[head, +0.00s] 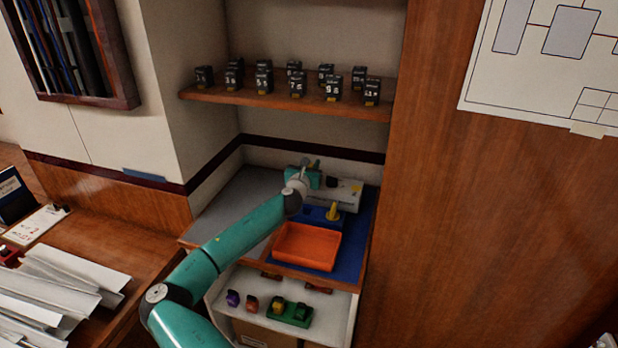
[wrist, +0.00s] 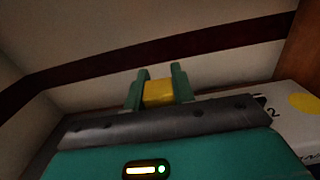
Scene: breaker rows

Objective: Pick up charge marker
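My gripper (wrist: 158,88) shows in the wrist view with two green fingers pointing at the wall. A yellow block (wrist: 158,93) fills the space between the fingers, and they appear closed on it. No label on it can be read, so I cannot tell for sure that it is the charge marker. In the head view my gripper is over the back of the niche counter, mostly hidden by my wrist.
A white device (head: 343,193) with a yellow disc (wrist: 302,103) stands close to my gripper. An orange tray (head: 307,247) lies in front on a blue mat (head: 358,236). Several black breakers line the shelf (head: 230,97) above. Coloured pieces stand on the lower shelf (head: 333,307).

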